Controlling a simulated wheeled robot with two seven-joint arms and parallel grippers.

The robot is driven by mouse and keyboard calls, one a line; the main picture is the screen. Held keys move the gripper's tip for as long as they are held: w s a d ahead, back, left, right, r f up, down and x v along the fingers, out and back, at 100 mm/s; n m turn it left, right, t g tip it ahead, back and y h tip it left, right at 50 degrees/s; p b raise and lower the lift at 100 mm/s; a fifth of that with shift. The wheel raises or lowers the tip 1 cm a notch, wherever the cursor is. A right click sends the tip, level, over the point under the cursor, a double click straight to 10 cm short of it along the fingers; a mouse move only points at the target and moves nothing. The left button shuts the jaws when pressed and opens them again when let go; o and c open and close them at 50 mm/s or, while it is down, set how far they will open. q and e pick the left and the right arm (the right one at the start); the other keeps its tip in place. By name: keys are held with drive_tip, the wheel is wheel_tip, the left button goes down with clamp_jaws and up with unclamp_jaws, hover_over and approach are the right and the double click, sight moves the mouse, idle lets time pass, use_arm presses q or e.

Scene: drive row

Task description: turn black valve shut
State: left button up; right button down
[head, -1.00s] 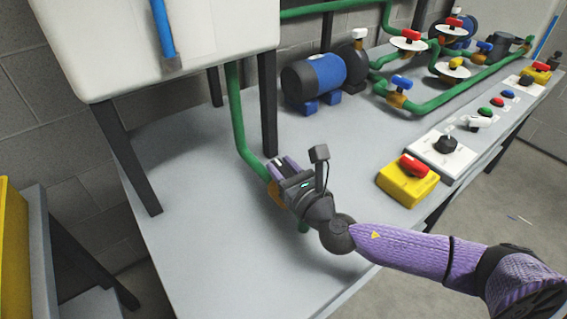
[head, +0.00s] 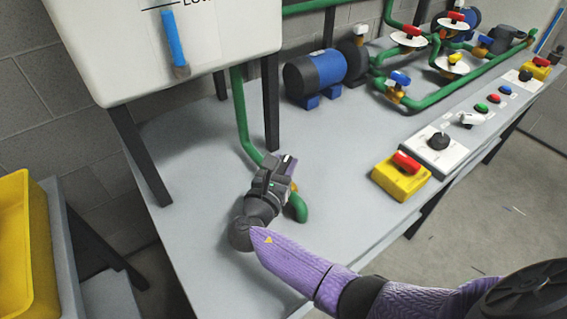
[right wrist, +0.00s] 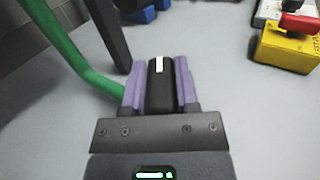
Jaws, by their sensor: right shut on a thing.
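The black valve handle (right wrist: 160,90), with a white mark on its top, is between the purple fingers of my right gripper (right wrist: 160,84) in the right wrist view. My right gripper also shows in the head view (head: 284,167), shut on the handle at the lower end of the green pipe (head: 243,120). In the head view the gripper hides most of the handle and valve body. The pipe's green end (head: 297,208) shows just beyond it. My left gripper is in neither view.
A white tank (head: 190,45) on dark legs stands above the pipe. A yellow box with a red handle (head: 398,184) is to the right on the grey bench. Blue motors and more green pipes with coloured valves stand behind. A yellow bin (head: 22,240) is at left.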

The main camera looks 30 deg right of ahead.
drive_tip(key=shift+f+m+g+h+b, duration=0.1)
drive_tip(key=shift+m+g+h+b, duration=0.35)
drive_tip(key=shift+m+g+h, duration=0.5)
drive_tip(key=m+g+h+b, duration=0.1)
drive_tip(key=g, duration=0.1)
drive_tip(key=shift+w+m+g, duration=0.1)
drive_tip(key=shift+m+g, duration=0.25)
drive_tip(key=shift+m+g+h+b, duration=0.35)
drive_tip(key=shift+m+g+b, duration=0.35)
drive_tip(key=shift+g, duration=0.3)
drive_tip(key=shift+m+g+b, duration=0.55)
drive_tip(key=shift+m+g, duration=0.05)
drive_tip(key=shift+g, duration=0.3)
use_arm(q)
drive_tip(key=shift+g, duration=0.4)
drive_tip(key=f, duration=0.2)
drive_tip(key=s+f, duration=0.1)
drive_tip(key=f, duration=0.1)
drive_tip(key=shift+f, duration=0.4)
use_arm(e)
drive_tip(key=shift+g, duration=0.3)
drive_tip(key=shift+m, duration=0.3)
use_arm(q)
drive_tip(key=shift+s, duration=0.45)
use_arm(e)
drive_tip(key=shift+r, duration=0.2)
drive_tip(key=shift+c, duration=1.8)
unclamp_jaws()
